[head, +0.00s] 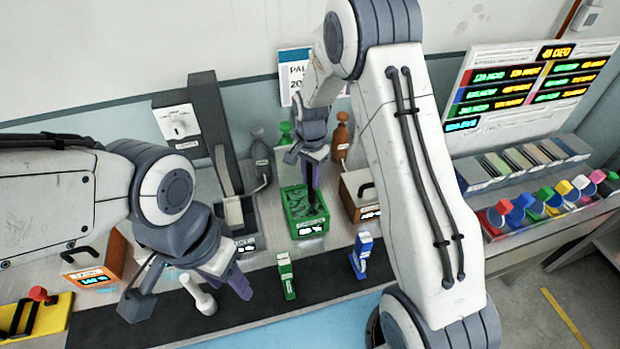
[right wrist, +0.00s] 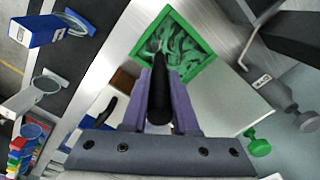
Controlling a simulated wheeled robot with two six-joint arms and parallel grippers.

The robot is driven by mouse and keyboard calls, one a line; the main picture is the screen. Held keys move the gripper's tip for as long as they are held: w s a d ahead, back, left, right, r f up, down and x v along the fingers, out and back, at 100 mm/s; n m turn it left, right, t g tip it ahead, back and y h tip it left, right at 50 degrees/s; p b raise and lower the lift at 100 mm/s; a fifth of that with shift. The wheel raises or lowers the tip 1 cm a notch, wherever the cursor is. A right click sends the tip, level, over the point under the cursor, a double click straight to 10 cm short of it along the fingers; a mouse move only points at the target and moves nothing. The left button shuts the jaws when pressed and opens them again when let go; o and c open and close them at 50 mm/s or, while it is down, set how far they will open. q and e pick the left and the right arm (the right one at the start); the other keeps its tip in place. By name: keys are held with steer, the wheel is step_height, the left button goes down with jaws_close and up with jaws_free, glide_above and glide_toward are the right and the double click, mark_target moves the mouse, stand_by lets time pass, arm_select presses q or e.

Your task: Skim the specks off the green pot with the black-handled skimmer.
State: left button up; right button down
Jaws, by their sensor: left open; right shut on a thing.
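The green pot (head: 305,228) is a square green tub with dark, streaked contents on the bench; it also shows in the right wrist view (right wrist: 205,72). My right gripper (head: 312,185) is above it, pointing down. In the right wrist view its purple fingers are shut on the black handle (right wrist: 160,90) of the skimmer, which points into the pot. The skimmer's head is hard to make out, and I cannot tell specks from the streaks. My left gripper (head: 232,283) is open and empty over the bench's front left, close to a white peg-like thing (head: 199,294).
A green holder (head: 287,276) and a blue holder (head: 360,255) stand on the dark strip in front of the pot. A brown-fronted box (head: 360,196) is right of the pot, a dark bin (head: 238,214) left. Bottles stand behind. An orange-fronted box (head: 94,275) is far left.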

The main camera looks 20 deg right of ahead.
steer(key=shift+w+p, duration=0.3)
steer(key=shift+w, duration=2.1)
steer(key=shift+a, duration=0.1)
steer(key=a, duration=0.3)
steer(key=shift+s, duration=2.6)
steer(key=shift+d, duration=0.1)
steer(key=shift+d, duration=1.5)
steer(key=shift+w, duration=0.1)
